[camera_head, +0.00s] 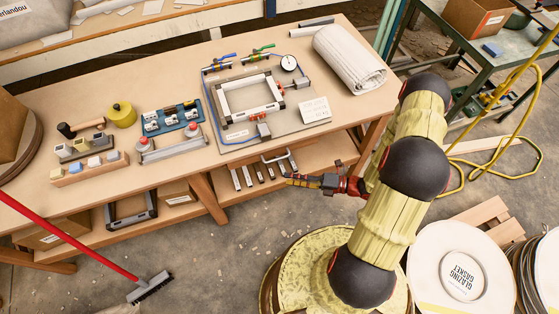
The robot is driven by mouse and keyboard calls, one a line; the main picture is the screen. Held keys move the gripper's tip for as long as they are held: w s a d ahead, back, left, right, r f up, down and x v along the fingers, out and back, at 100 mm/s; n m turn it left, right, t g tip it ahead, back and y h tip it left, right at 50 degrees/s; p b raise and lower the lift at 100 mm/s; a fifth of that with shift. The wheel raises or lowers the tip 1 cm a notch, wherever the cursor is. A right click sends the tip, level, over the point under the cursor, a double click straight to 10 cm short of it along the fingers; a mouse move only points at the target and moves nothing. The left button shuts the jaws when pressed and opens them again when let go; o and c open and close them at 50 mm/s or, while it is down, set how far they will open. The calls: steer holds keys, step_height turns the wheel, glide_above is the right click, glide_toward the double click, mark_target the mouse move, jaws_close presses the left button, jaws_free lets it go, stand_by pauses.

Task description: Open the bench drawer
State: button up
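The wooden bench (175,65) stands across the left and middle of the view. A pale U-shaped bar (279,157), which looks like a handle, shows just below the bench's front edge. I cannot clearly make out a drawer front behind it. My gripper (296,180) is at the end of my yellow-sleeved arm, in front of the bench and below its top. It points left, slightly below and right of the U-shaped bar, and looks apart from it. The fingers are small and seen side-on, so I cannot tell whether they are open.
Several metal bars (256,172) are at the lower shelf near my gripper. A fixture plate (290,120) and a white roll (349,58) lie on the bench top. A red-handled broom (150,287) is at lower left. A yellow hose (520,160) lies at right. Floor (215,265) before the bench is mostly clear.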

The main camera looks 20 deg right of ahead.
mark_target(279, 159)
steer(key=shift+w+a+r+m+t+h+b, duration=0.1)
steer(key=shift+w+a+m+t+h+b, duration=0.2)
steer(key=shift+w+m, duration=1)
steer(key=shift+w+a+f+m+t+h+b, duration=0.1)
steer(key=shift+w+a+m+t+b, duration=0.5)
steer(key=shift+w, duration=1.3)
steer(key=shift+w+a+r+m+t+h+b, duration=0.1)
steer(key=shift+w+a+m+t+h+b, duration=0.1)
steer(key=shift+w+m, duration=1.15)
steer(key=shift+w+n, duration=0.25)
steer(key=c, duration=0.4)
jaws_close()
